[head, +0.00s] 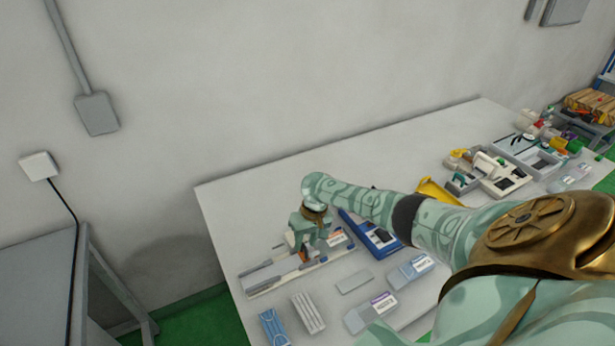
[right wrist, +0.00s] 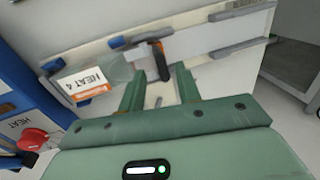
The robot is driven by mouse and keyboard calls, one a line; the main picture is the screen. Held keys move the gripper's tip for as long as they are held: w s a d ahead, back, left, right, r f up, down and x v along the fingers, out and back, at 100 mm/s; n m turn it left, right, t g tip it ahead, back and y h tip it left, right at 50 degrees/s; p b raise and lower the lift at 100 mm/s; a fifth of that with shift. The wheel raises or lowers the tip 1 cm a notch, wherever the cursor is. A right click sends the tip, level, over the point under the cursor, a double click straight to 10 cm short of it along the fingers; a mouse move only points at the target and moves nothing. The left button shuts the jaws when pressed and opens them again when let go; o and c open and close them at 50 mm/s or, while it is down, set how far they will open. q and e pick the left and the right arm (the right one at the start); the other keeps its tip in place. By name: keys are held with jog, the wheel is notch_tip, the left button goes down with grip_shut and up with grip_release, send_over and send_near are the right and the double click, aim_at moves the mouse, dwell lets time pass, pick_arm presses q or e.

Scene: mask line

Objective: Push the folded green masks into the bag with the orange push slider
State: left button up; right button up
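The push slider (right wrist: 158,62), a dark upright piece with an orange top, stands on the white rail fixture (right wrist: 200,42). My right gripper (right wrist: 160,70) is open around or just short of it, with gaps on both sides; contact cannot be told. My left gripper is out of view.
A blue device (head: 378,240) stands right of the fixture; its red knob (right wrist: 33,140) shows in the wrist view. Blue masks (head: 273,328), a pale stack (head: 308,313) and labelled boxes (head: 370,312) lie in front. Trays (head: 490,175) fill the far right. The table's back left (head: 240,205) is clear.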

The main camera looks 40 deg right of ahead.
aim_at(316, 246)
jog(key=d+r+p, duration=0.3)
jog(key=r+p, duration=0.2)
jog(key=r, duration=1.1)
jog(key=shift+s, duration=0.45)
jog(key=shift+d+f, duration=0.1)
